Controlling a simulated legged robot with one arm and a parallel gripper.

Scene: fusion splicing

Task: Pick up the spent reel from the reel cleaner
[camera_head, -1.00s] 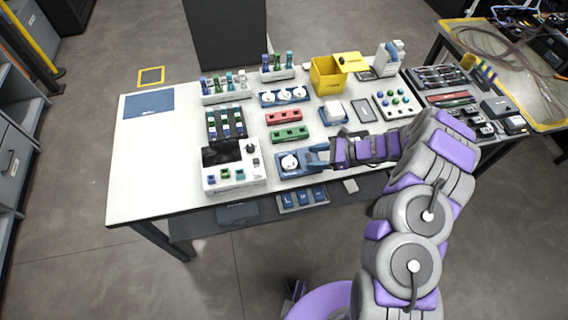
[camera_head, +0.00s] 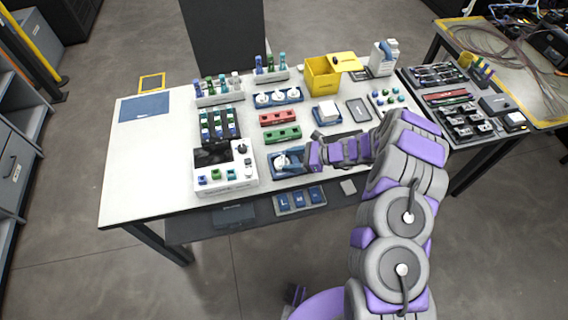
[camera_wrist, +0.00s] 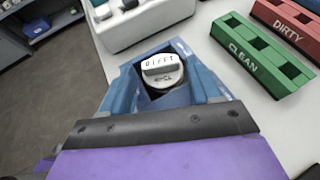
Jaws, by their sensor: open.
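The spent reel (camera_wrist: 163,72) appears as a round white piece with a raised, lettered grip bar. It sits in the blue reel cleaner (camera_wrist: 181,47), near the front edge of the table. Both also show in the head view, the white reel (camera_head: 282,161) partly covered by my gripper. My gripper (camera_wrist: 163,82) is open, with one blue finger to the left of the reel and one to the right. In the head view my gripper (camera_head: 296,158) reaches in from the right, low over the cleaner. Whether the fingers touch the reel I cannot tell.
A white machine with a dark screen (camera_head: 213,154) stands close left of the cleaner. A green CLEAN block (camera_wrist: 262,55) and a red DIRTY block (camera_wrist: 291,24) lie behind it. A yellow bin (camera_head: 322,76) stands farther back.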

